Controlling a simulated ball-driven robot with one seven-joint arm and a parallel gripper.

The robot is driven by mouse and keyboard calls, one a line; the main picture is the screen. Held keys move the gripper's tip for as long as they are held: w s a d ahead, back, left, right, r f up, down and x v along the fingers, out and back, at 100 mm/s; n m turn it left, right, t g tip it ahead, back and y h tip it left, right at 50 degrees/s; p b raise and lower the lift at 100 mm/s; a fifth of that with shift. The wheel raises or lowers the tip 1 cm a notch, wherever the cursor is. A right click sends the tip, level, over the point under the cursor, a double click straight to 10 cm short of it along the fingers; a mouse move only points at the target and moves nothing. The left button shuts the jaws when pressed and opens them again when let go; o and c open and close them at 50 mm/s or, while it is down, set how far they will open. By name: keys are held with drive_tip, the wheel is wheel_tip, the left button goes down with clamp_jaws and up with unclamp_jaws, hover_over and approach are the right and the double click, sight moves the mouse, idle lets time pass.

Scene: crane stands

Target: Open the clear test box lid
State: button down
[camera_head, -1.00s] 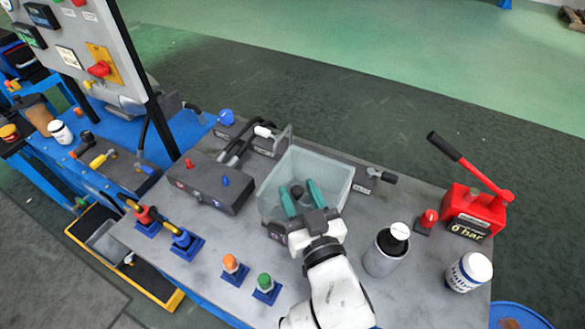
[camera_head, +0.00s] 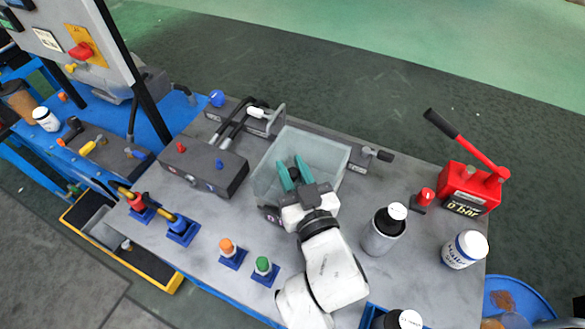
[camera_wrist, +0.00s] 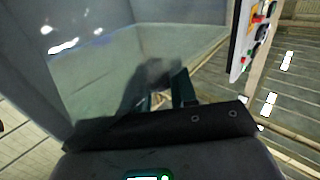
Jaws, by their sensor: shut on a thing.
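The clear test box (camera_head: 331,166) stands near the middle of the grey bench, with pale, see-through walls. My gripper (camera_head: 292,168) reaches over its near side, its two teal fingers close together. In the wrist view, my gripper (camera_wrist: 170,95) is seen against a large clear panel of the box (camera_wrist: 95,75). A dark, blurred shape (camera_wrist: 152,77) lies at the fingertips, and the fingers are shut on it. It looks like a dark handle on the box, partly hidden by the fingers. Whether the lid is raised cannot be told.
A dark unit (camera_head: 203,168) stands left of the box. A bottle (camera_head: 382,232), a white jar (camera_head: 465,249) and a red lever pump (camera_head: 468,188) stand to the right. Orange (camera_head: 228,247) and green (camera_head: 263,266) connectors sit at the front.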

drive_tip(key=shift+w+d+r+p, duration=0.15)
drive_tip(key=shift+r+p, duration=0.15)
drive_tip(key=shift+r, duration=0.35)
drive_tip(key=shift+w+r+p, duration=0.1)
drive_tip(key=shift+r+p, duration=0.2)
drive_tip(key=shift+r, duration=0.3)
drive_tip(key=c, duration=1.2)
unclamp_jaws()
drive_tip(key=shift+o, duration=1)
drive_tip(key=shift+f, duration=0.15)
drive_tip(key=shift+s+f, duration=0.1)
drive_tip(key=shift+s+d, duration=0.1)
drive_tip(key=shift+s, duration=0.2)
drive_tip(key=v, duration=1)
drive_tip(key=shift+b, duration=0.3)
